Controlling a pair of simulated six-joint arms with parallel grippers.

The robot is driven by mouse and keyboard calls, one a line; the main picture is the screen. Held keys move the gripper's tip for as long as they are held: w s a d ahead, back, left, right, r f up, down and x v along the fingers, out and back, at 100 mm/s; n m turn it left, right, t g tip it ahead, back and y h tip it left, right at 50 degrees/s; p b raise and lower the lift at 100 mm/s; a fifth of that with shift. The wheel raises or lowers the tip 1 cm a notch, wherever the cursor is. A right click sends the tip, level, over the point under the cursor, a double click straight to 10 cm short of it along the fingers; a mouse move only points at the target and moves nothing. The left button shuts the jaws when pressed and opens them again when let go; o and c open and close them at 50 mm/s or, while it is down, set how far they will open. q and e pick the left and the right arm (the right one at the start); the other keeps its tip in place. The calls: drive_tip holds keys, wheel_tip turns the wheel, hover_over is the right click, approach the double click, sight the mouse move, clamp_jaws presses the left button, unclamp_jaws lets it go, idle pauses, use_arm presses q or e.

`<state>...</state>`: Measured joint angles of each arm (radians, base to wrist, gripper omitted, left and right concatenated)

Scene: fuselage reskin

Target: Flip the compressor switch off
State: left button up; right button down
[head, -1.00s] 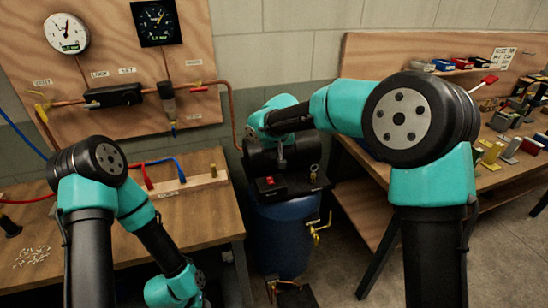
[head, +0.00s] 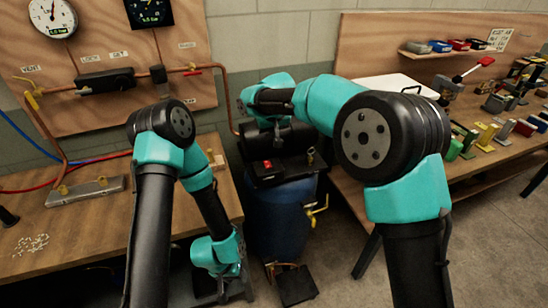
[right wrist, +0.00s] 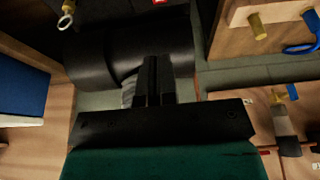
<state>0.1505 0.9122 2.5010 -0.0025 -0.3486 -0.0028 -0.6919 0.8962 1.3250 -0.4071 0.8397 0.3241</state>
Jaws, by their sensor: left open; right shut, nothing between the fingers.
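The compressor is a blue tank (head: 275,215) with a black cylindrical motor on top, standing between the two benches. Its red switch (head: 267,165) sits on a black box at the front of the top; a red sliver of it shows at the top edge of the right wrist view (right wrist: 160,2). I cannot tell which way the switch is set. My right gripper (head: 277,132) is shut and empty over the black motor, behind the switch; its fingers also show in the right wrist view (right wrist: 153,75). My left gripper (head: 228,294) is open, low beside the left bench.
A yellow-handled valve (head: 318,211) sticks out from the tank's right side. A black pedal-like box (head: 295,284) lies on the floor in front. The left bench (head: 110,235) holds a grey bar with brass fittings; the right bench (head: 470,170) holds several coloured blocks.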

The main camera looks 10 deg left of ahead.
sight(267, 161)
drive_tip(key=x, duration=1.4)
drive_tip(key=shift+s+d+f, duration=0.15)
drive_tip(key=shift+s+d, duration=0.05)
drive_tip(key=shift+s, duration=0.1)
